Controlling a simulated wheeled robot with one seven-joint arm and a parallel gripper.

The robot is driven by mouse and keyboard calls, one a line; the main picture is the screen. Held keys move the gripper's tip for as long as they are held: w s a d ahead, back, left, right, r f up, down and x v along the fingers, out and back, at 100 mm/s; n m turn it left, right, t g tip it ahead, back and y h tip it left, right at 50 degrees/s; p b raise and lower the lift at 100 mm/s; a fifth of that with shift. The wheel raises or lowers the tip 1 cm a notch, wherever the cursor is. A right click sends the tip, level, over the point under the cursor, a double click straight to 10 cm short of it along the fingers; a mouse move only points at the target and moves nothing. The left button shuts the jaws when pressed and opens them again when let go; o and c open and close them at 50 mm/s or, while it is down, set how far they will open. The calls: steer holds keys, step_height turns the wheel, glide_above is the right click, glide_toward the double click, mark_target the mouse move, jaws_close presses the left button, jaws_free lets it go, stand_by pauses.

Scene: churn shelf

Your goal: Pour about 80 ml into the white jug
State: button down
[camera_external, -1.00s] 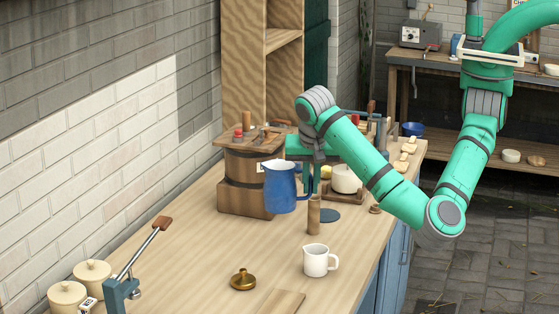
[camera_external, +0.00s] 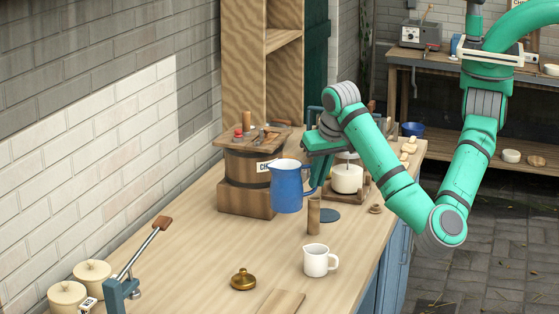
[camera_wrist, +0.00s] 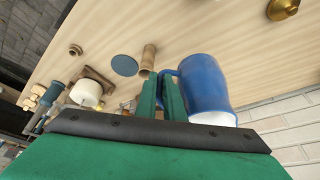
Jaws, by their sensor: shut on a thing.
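The blue jug (camera_external: 287,188) with a white inside hangs in the air over the worktop, close to upright in the external view. My gripper (camera_external: 314,178) is shut on its handle, on the jug's right side. In the wrist view the jug (camera_wrist: 203,84) is beside my gripper fingers (camera_wrist: 168,95), which close on the blue handle. The white jug (camera_external: 317,262) stands upright on the worktop, lower and nearer the camera, its handle to the right. It does not show in the wrist view. The blue jug's contents are hidden.
A wooden churn (camera_external: 246,170) stands behind the blue jug. A wooden cylinder (camera_external: 313,214) stands below it, next to a blue disc (camera_external: 329,215). A brass lid (camera_external: 243,280) and a board (camera_external: 282,301) lie near the white jug. The worktop (camera_external: 215,245) left of centre is clear.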

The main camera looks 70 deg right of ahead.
steer(key=w+d+n+y, duration=0.4)
steer(key=d+n, duration=0.3)
steer(key=n, duration=0.8)
steer(key=shift+d+n+y, duration=0.3)
steer(key=shift+d+y, duration=0.05)
steer(key=shift+y, duration=0.45)
steer(key=shift+s+f, duration=0.1)
steer(key=shift+t, duration=0.3)
steer(key=s+a+f+t+h, duration=0.1)
steer(key=a+h, duration=0.1)
steer(key=s+a+f+n+t+h, duration=0.1)
steer(key=a+f+h, duration=0.1)
steer(key=s+a+f+n+t+h, duration=0.1)
steer(key=a+h, duration=0.1)
steer(key=a, duration=0.1)
steer(key=shift+f+h+p, duration=0.3)
steer(key=shift+f+h, duration=0.1)
steer(key=shift+s+a+r+n+t+h+p, duration=0.2)
steer(key=shift+a+r+t+h+p, duration=0.15)
steer(key=shift+r+h, duration=0.25)
steer(key=shift+s+a+r+n+t+h+p, duration=0.1)
steer(key=shift+s+a+r+t+h+p, duration=0.15)
steer(key=shift+a+r+t+h, duration=0.25)
